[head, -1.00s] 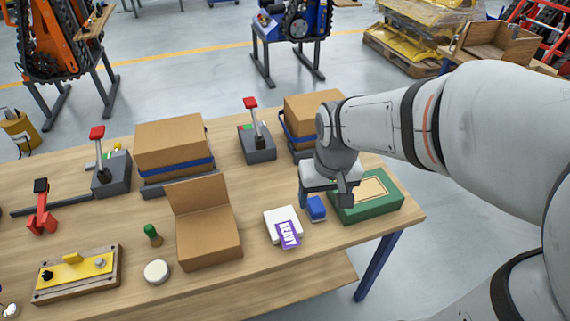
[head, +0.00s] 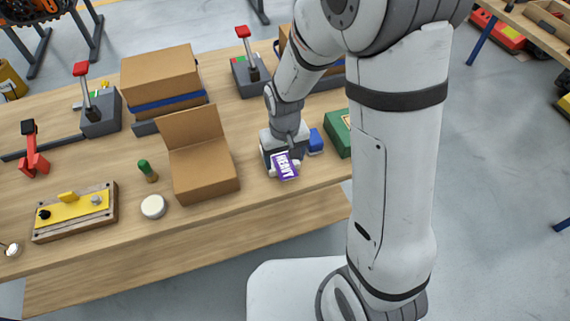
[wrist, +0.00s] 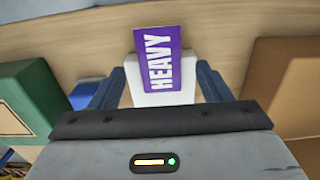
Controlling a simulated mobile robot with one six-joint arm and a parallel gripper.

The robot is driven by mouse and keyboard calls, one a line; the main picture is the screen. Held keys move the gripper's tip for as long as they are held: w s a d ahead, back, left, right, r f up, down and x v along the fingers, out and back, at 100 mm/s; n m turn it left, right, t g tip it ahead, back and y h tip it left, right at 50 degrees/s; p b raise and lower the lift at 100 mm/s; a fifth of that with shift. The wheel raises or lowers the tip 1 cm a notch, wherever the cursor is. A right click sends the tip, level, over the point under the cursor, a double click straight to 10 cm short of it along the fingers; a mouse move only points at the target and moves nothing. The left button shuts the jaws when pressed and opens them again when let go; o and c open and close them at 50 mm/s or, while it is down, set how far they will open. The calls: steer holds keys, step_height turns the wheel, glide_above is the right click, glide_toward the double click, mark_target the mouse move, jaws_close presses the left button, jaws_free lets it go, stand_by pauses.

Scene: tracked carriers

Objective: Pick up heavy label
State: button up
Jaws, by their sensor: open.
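The heavy label (head: 285,165) is a purple card with white "HEAVY" lettering. It lies on a white block (wrist: 147,90) and sticks out past its front edge. My gripper (head: 280,165) is down over the white block in the head view, partly hiding it. In the wrist view my gripper (wrist: 158,88) has its two fingers apart, one on each side of the white block, with the label between and just beyond them. Whether the fingers touch the block cannot be told.
An open cardboard box (head: 205,175) stands left of my gripper. A small blue block (head: 316,140) and a green case (head: 338,132) are to the right. A white round lid (head: 153,206) and green-topped peg (head: 147,170) lie further left. The table's front edge is close.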

steer(key=shift+f, duration=0.65)
steer(key=shift+c, duration=0.4)
steer(key=c, duration=1)
